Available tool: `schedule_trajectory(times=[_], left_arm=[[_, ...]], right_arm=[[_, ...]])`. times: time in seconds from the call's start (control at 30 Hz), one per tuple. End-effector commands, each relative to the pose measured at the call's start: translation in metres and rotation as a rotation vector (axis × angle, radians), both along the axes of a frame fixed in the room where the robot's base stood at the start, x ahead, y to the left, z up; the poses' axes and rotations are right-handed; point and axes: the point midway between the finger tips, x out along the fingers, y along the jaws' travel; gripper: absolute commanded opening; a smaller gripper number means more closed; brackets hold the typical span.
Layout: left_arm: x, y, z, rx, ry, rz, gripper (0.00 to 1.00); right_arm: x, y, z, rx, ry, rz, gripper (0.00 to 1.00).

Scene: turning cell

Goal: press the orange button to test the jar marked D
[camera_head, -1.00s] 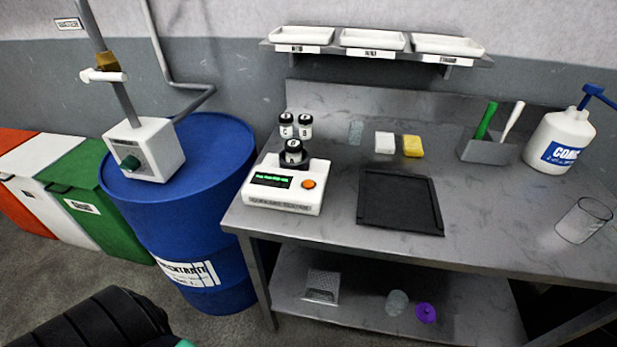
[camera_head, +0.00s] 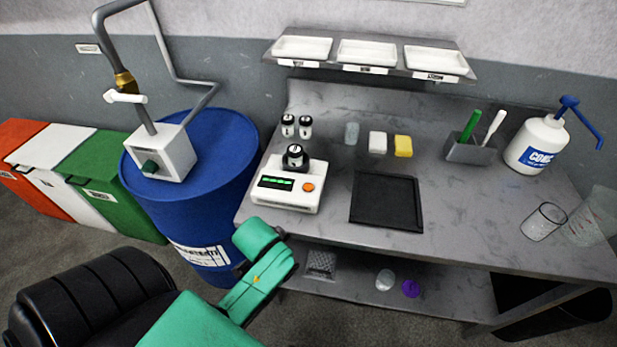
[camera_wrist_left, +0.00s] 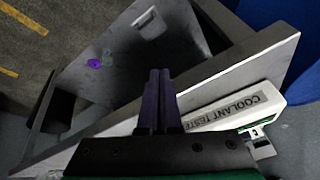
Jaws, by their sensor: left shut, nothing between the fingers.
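The white coolant tester (camera_head: 283,199) sits on the left end of the steel table, its orange button (camera_head: 308,187) right of a lit green display (camera_head: 275,184). A black-lidded jar (camera_head: 294,155) stands upright in the tester's black holder; its letter is too small to read. In the left wrist view the tester (camera_wrist_left: 238,108) shows only its lettered front edge; the button is out of that view. My left gripper (camera_wrist_left: 160,72) is shut and empty beside the table's front edge, apart from the button. In the head view my green left wrist shows in front of the tester; the fingertips are unclear.
Two small jars (camera_head: 297,126) stand behind the tester. A black mat (camera_head: 386,202) lies to its right, with a white block (camera_head: 377,143) and yellow sponge (camera_head: 403,146) behind. A blue drum (camera_head: 231,150) stands close left. A lower shelf (camera_head: 445,290) runs under the table.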

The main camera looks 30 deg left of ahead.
Motion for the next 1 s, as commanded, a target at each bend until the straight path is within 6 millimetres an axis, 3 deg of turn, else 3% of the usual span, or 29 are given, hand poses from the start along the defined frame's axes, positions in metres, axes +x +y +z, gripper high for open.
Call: schedule_trajectory(times=[0.03,0.23,0.4,0.57,0.67,0.73,0.8,0.87,0.93,1.0], left_arm=[[0.008,0.007,0.028,0.032,-0.046,-0.002,0.00],[0.068,0.048,0.092,0.252,-0.330,-0.047,0.00],[0.121,0.066,0.155,0.472,-0.603,-0.167,0.00],[0.161,0.056,0.223,0.694,-0.859,-0.374,0.00],[0.180,0.033,0.263,0.851,-1.012,-0.581,0.00],[0.189,0.008,0.283,0.976,-1.105,-0.794,0.00],[0.193,-0.021,0.288,1.099,-1.154,-1.076,0.00],[0.193,-0.037,0.277,1.185,-1.134,-1.334,0.00],[0.190,-0.039,0.251,1.250,-1.032,-1.639,0.00],[0.184,-0.024,0.221,1.271,-0.871,-1.895,0.00]], right_arm=[[0.000,0.000,0.010,0.000,0.000,0.000,0.50],[0.000,0.000,0.012,0.000,0.000,0.000,0.50],[0.000,0.000,0.012,0.000,0.000,0.000,0.50],[0.000,0.000,0.013,0.000,0.000,0.000,0.50],[0.000,0.000,0.014,0.000,0.000,0.000,0.50],[0.000,0.000,0.015,0.000,0.000,0.000,0.50],[0.000,0.000,0.016,0.001,0.000,0.000,0.50],[0.000,0.000,0.016,0.001,0.000,0.000,0.50],[0.000,0.000,0.017,0.001,0.000,0.000,0.50],[0.000,0.000,0.018,0.001,0.000,0.000,0.50]])
